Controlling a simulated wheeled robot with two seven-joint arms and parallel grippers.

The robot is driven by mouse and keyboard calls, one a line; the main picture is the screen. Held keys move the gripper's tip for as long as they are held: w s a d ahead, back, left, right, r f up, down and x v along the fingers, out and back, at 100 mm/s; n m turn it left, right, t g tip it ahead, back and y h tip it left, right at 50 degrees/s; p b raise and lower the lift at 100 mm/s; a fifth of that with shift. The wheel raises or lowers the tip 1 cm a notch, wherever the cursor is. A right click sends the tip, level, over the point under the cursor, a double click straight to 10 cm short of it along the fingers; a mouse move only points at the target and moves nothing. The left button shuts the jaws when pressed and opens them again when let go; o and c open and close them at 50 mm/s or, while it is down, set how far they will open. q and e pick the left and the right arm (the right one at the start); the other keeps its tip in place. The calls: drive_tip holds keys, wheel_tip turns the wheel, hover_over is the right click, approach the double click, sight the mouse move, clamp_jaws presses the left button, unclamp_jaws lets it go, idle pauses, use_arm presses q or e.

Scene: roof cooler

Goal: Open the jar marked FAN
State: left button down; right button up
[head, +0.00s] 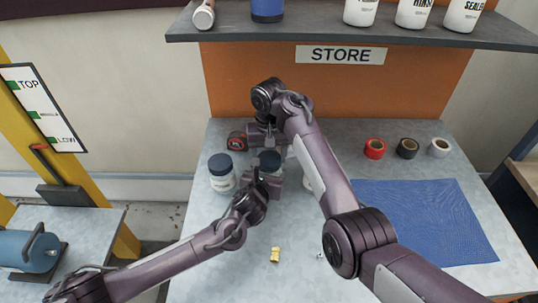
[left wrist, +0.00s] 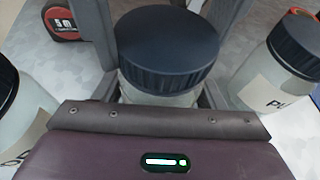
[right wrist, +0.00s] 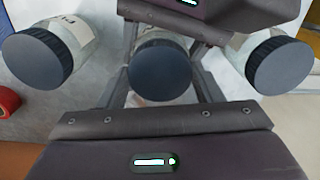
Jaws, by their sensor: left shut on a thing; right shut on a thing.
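A pale jar with a dark blue-grey lid (head: 269,160) stands upright on the grey worktop between my two grippers. Its lid fills the middle of the left wrist view (left wrist: 168,45) and of the right wrist view (right wrist: 161,72). Its label is hidden, so I cannot read its marking. My left gripper (head: 268,175) comes in low from the front and is shut on the jar's body below the lid. My right gripper (head: 270,148) reaches in from behind, with its fingers on either side of the lid, and is shut on the lid.
Another lidded jar (head: 222,174) stands left; a third (head: 308,181), partly behind my right arm, shows "PU" (left wrist: 280,85). A tape measure (head: 237,141) sits behind. Tape rolls (head: 407,148) and a blue mat (head: 425,220) lie right. A small brass piece (head: 275,255) lies in front.

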drive_tip(key=n, duration=0.3)
drive_tip(key=o, duration=1.1)
